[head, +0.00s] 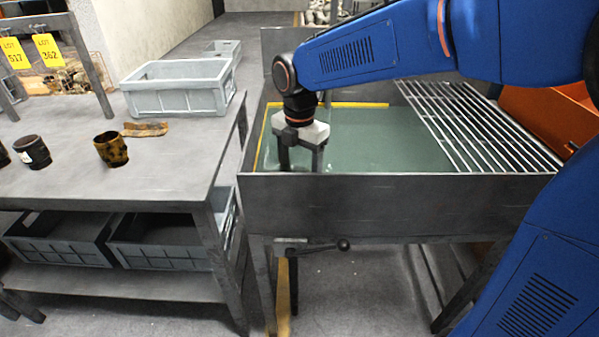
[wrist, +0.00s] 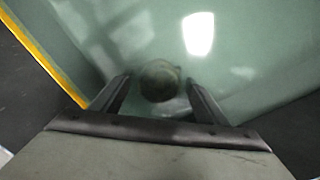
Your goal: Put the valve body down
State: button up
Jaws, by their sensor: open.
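My gripper (wrist: 158,95) points down into a metal tank (head: 400,192) of green liquid, near its left end. In the wrist view its two fingers are spread apart. A dark round part (wrist: 160,80), which looks like the valve body, lies between and just beyond the fingertips, under the liquid, with a gap to each finger. In the head view the tank's front wall hides the fingertips and this part.
A slatted metal rack (head: 480,125) covers the tank's right side. To the left, a steel table (head: 75,180) bears a grey crate (head: 178,98), a rusty cylindrical part (head: 111,149) and a dark cup-shaped part (head: 33,152). The tank walls stand close around my gripper.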

notch_tip(320, 180, up, 12)
dwell(0.5)
